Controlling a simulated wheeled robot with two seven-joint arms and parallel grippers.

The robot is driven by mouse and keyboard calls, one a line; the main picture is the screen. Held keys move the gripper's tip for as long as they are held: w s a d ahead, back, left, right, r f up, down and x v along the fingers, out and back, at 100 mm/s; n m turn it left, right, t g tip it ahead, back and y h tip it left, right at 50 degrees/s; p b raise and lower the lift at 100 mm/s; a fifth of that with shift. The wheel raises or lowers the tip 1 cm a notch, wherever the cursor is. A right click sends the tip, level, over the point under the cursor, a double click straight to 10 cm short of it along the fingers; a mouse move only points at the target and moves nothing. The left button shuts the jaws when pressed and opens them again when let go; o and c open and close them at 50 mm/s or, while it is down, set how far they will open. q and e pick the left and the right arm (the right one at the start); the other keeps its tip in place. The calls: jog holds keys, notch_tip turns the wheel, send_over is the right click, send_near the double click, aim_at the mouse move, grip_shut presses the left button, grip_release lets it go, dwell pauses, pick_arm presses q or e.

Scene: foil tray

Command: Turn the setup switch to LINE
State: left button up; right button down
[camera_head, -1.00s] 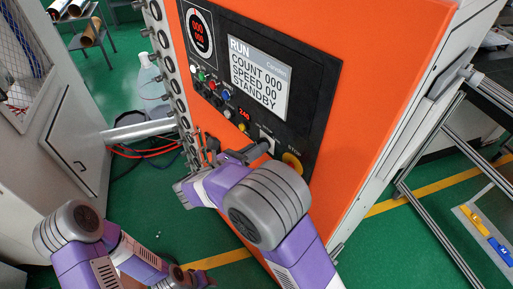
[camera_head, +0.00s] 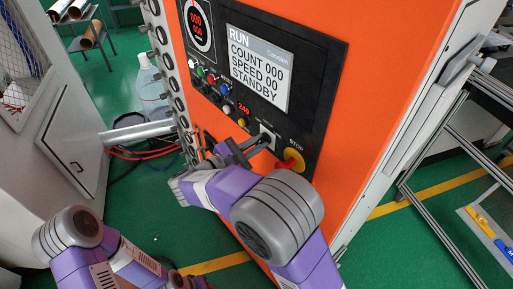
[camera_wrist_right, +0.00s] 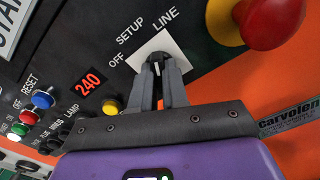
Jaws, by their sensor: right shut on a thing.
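The setup switch is a dark knob on a white plate (camera_wrist_right: 180,51) with the labels OFF, SETUP and LINE around it; the plate also shows in the head view (camera_head: 270,136). My right gripper (camera_wrist_right: 158,66) is shut on the knob, its fingers on either side. A white mark shows between the fingertips, but the fingers cover much of the knob, so I cannot tell exactly which label it points to. In the head view my right gripper (camera_head: 262,141) reaches the switch from the lower left. My left arm shows at the lower left; its gripper is not in view.
A red STOP button with a yellow base (camera_wrist_right: 227,21) sits close to the right of the switch. Coloured buttons and lamps, including a yellow one (camera_wrist_right: 110,107), lie to the left. The display (camera_head: 259,68) reads RUN and STANDBY. A red readout (camera_wrist_right: 88,82) shows 240.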

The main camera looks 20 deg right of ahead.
jog(key=shift+f+m+b, duration=0.1)
jog(key=shift+m+b, duration=0.95)
jog(key=shift+m, duration=0.65)
jog(key=c, duration=1.1)
grip_release()
jog(key=shift+c, duration=0.2)
jog(key=shift+a, duration=0.1)
jog(key=v, duration=0.7)
jog(key=shift+a+b, duration=0.2)
jog(key=shift+b, duration=0.2)
jog(key=shift+s, duration=0.15)
